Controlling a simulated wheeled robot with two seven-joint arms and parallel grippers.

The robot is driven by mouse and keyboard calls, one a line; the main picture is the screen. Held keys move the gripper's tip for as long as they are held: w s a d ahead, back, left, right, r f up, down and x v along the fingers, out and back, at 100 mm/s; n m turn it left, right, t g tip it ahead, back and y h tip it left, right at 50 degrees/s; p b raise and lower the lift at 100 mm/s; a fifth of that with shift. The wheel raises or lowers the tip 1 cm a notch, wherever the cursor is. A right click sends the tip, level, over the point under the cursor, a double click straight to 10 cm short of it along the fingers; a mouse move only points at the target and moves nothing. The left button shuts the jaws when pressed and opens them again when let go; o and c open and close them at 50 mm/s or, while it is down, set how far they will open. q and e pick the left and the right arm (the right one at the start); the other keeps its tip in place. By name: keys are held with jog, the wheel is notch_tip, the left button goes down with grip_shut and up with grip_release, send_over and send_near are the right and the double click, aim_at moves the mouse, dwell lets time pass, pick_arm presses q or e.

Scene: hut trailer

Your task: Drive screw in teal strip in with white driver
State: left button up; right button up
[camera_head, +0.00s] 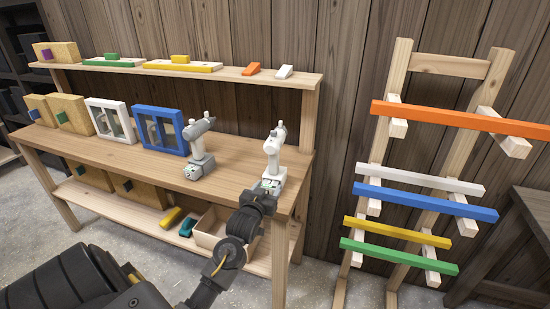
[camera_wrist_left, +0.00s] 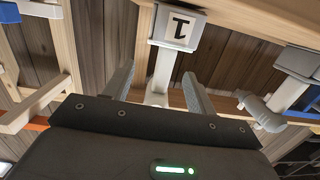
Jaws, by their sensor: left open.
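The white driver (camera_head: 273,150) stands upright on its base at the right end of the workbench; in the left wrist view its handle (camera_wrist_left: 156,90) and base marked "1" (camera_wrist_left: 178,27) show. My left gripper (camera_head: 267,190) is at the front of this driver. In the wrist view its open fingers (camera_wrist_left: 158,88) lie on either side of the handle, with gaps visible. A small teal piece (camera_head: 187,227) lies on the lower shelf; I cannot tell whether it is the teal strip. No screw can be made out. My right gripper is not in view.
A grey driver (camera_head: 199,147) stands left of the white one, with blue (camera_head: 160,129) and white (camera_head: 112,119) frames further left. An upper shelf (camera_head: 225,73) overhangs the bench. A wooden rack with coloured bars (camera_head: 405,201) stands at the right.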

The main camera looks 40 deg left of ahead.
aim_at(272, 166)
pick_arm(q)
jog(key=shift+n+t+y, duration=0.3)
jog(key=shift+t+y, duration=0.1)
jog(key=shift+y, duration=0.1)
jog(key=w+a, duration=0.1)
jog(key=w, duration=0.1)
jog(key=w+a+r, duration=0.1)
jog(key=w, duration=0.1)
jog(key=w+a+r+p, duration=0.1)
jog(key=w+a, duration=0.1)
jog(key=shift+w+a+r, duration=0.1)
jog(key=shift+w+r, duration=0.15)
jog(key=shift+w, duration=0.05)
jog(key=shift+w+r, duration=0.1)
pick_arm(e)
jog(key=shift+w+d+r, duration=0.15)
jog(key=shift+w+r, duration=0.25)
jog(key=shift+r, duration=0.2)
pick_arm(q)
jog(key=p+x, duration=0.1)
jog(key=x, duration=0.3)
jog(key=shift+w+p, duration=0.15)
jog(key=shift+p, duration=0.25)
jog(key=shift+w+a, duration=0.15)
jog(key=shift+w, duration=0.2)
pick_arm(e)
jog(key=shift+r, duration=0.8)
